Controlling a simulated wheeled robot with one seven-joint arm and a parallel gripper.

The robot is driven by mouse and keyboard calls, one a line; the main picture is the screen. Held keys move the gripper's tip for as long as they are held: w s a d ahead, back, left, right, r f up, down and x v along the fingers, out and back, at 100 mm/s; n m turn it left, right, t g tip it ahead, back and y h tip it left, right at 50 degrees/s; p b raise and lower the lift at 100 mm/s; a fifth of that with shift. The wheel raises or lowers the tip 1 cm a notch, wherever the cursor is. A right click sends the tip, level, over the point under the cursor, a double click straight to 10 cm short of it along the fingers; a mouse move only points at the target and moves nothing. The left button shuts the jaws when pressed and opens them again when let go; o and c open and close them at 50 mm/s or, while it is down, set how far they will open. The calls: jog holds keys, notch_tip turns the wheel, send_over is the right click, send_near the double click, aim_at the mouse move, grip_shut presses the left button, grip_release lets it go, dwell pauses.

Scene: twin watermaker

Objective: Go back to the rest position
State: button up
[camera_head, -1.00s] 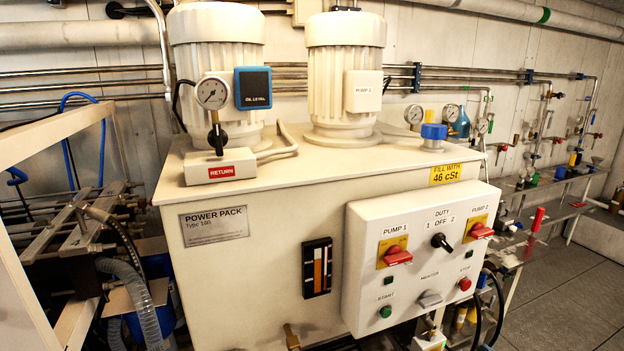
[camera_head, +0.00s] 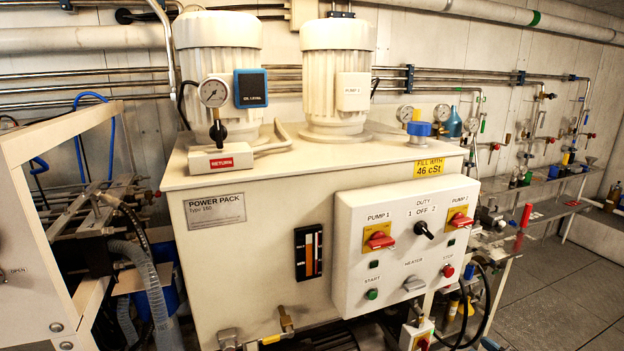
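My gripper and arm do not show in the head camera view. The power pack (camera_head: 262,205), a large cream cabinet, fills the middle of the view. Its control panel (camera_head: 345,280) is on the right front, with two red-on-yellow pump switches, a black duty knob (camera_head: 424,230), a green start button (camera_head: 372,294) and a red stop button (camera_head: 447,271). Two cream pump motors (camera_head: 222,75) stand on top. A pressure gauge (camera_head: 213,93) stands above the red RETURN label.
A cream-framed unit (camera_head: 45,140) with hoses stands close on the left. A bench (camera_head: 545,190) with bottles and fittings runs along the right wall. Open grey floor (camera_head: 560,300) lies at the lower right. Pipes (camera_head: 500,72) cross the back wall.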

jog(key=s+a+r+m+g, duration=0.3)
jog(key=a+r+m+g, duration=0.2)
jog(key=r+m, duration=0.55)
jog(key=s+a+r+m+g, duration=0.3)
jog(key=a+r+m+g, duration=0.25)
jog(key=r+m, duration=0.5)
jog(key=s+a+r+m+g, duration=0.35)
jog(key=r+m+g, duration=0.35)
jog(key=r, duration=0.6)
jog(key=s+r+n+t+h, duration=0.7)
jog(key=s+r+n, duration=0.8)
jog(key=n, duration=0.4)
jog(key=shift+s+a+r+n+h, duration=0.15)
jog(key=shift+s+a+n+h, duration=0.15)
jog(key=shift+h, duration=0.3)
